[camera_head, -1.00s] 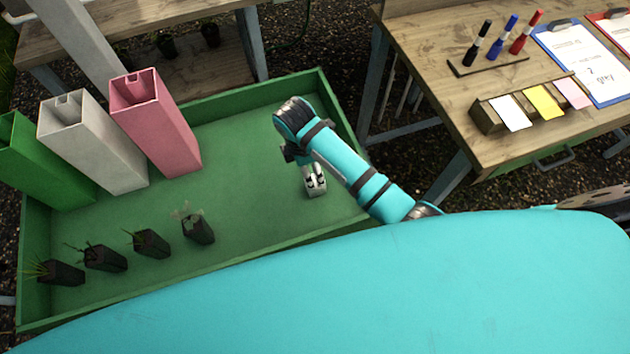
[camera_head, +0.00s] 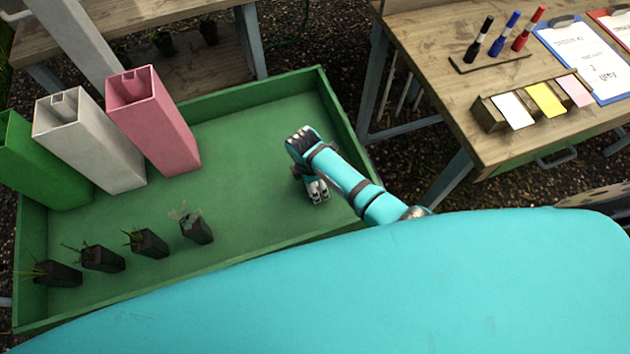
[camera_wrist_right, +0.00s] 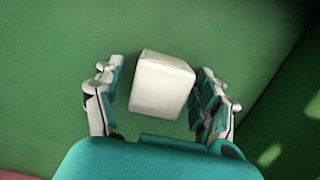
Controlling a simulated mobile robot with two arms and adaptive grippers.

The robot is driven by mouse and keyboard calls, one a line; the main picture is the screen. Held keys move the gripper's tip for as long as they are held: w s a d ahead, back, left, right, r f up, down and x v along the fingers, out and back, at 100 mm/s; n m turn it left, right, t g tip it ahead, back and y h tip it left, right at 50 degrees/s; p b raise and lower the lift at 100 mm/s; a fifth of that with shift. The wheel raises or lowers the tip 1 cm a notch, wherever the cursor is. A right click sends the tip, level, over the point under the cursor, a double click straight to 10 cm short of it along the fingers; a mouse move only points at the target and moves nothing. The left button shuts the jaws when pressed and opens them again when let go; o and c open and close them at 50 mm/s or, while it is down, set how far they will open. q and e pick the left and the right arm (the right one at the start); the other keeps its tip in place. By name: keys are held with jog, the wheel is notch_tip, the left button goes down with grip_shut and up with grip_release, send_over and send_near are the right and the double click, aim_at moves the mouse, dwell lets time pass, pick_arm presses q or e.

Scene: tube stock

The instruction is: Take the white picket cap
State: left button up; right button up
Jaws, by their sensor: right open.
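The white picket cap (camera_wrist_right: 162,84) is a small white block on the green tray floor in the right wrist view. It lies between the two fingers of my right gripper (camera_wrist_right: 160,95), with a gap on each side. The fingers are open and do not visibly touch it. In the head view my right gripper (camera_head: 318,194) is low over the right part of the green tray (camera_head: 250,130). The cap is hard to tell apart from the fingers there. My left gripper is not in view.
Green, white (camera_head: 90,140) and pink (camera_head: 153,120) square tubes stand at the tray's left. Several small dark plant pots (camera_head: 148,243) line its front left. The tray's right wall (camera_head: 343,120) is close to my right arm. A wooden table (camera_head: 430,50) stands at the right.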

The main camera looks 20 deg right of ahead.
jog(key=c, duration=0.9)
jog(key=shift+c, duration=0.2)
notch_tip(320, 180, up, 10)
jog(key=shift+r+p, duration=0.15)
jog(key=shift+p, duration=0.75)
jog(key=shift+r+p, duration=0.65)
jog(key=shift+p, duration=0.05)
notch_tip(320, 180, up, 2)
jog(key=p, duration=0.3)
jog(key=shift+r, duration=0.15)
